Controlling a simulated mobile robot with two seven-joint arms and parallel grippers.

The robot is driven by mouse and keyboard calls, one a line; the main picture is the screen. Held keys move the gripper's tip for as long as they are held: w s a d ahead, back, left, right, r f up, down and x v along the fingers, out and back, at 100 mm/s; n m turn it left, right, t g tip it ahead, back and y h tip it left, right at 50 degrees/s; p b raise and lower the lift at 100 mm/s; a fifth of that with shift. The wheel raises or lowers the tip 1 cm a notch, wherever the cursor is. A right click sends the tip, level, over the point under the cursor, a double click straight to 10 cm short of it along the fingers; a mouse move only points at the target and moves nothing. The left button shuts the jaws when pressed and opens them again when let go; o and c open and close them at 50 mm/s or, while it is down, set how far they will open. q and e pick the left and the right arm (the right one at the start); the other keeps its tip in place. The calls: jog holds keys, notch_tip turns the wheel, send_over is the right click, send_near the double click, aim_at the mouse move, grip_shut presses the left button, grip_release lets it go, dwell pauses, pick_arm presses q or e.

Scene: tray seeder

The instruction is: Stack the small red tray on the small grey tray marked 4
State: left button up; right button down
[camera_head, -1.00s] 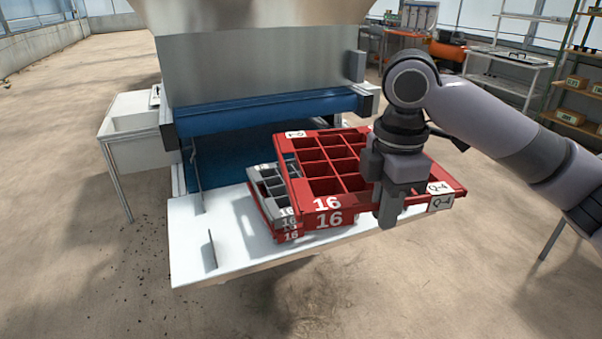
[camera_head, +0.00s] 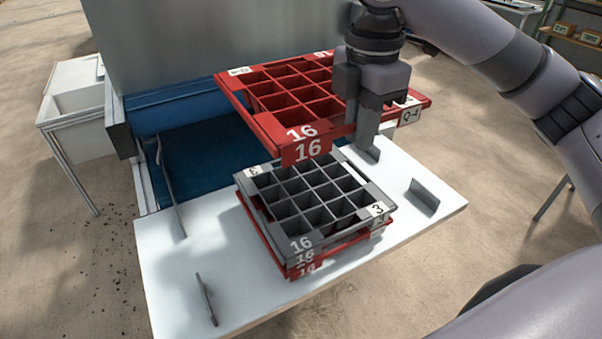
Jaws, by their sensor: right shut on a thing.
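A red compartment tray (camera_head: 308,149) marked 16 and, on its right end, what reads as Q-4 is held up in the air. My right gripper (camera_head: 362,132) is shut on its right side wall. The tray is above the stack and toward its far side, apart from it. A grey compartment tray (camera_head: 262,217) marked 16 is on top of the stack, its compartments empty. Its right corner label looks like a 3; I see no clear 4 on it. A red tray (camera_head: 374,236) shows beneath it. My left gripper is out of view.
The stack stands on a white table (camera_head: 190,290) with small upright metal guides (camera_head: 424,196) near its edges. Behind is a grey machine (camera_head: 190,45) with a blue belt (camera_head: 205,150). A white side table (camera_head: 75,105) stands at left.

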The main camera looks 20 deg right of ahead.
send_near(343, 231)
notch_tip(343, 231, down, 6)
dwell(0.8)
jog(key=c, duration=1.2)
grip_release()
jog(key=shift+f, duration=0.1)
jog(key=shift+o, duration=0.2)
notch_tip(343, 231, up, 12)
